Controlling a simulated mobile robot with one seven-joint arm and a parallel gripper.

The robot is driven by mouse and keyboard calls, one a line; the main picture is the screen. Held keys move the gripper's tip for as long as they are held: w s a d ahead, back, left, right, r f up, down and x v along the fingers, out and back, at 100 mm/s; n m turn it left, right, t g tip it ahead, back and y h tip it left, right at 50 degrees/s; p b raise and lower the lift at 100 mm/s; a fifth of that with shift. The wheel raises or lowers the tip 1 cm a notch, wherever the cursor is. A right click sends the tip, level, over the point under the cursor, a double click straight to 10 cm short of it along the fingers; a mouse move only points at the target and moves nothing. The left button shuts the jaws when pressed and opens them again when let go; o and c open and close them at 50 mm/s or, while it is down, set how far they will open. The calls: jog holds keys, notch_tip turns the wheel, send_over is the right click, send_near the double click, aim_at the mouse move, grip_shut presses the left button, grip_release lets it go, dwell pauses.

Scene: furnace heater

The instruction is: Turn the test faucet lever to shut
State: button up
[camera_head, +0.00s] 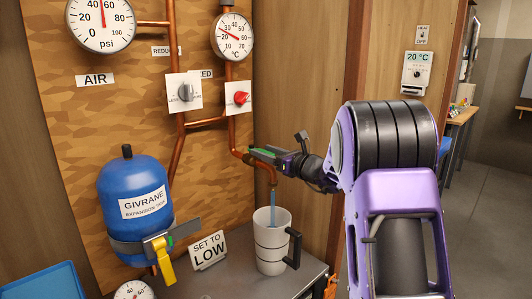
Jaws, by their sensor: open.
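The test faucet is the copper spout (273,177) at the end of the pipe on the right of the board. A thin blue stream of water (272,208) runs from it into a white mug (271,249) with a dark handle. My gripper (263,154) is at the top of the faucet, with its jaws open. A green strip shows along the jaws; I cannot tell whether it is the lever or part of my gripper. The lever is not clearly seen, and I cannot tell whether my gripper touches it.
A red knob (241,98) and a grey knob (184,92) are on the board above. A blue expansion tank (130,190) with a yellow-handled valve (161,262) stands left.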

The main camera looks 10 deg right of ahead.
grip_shut()
dwell(1.3)
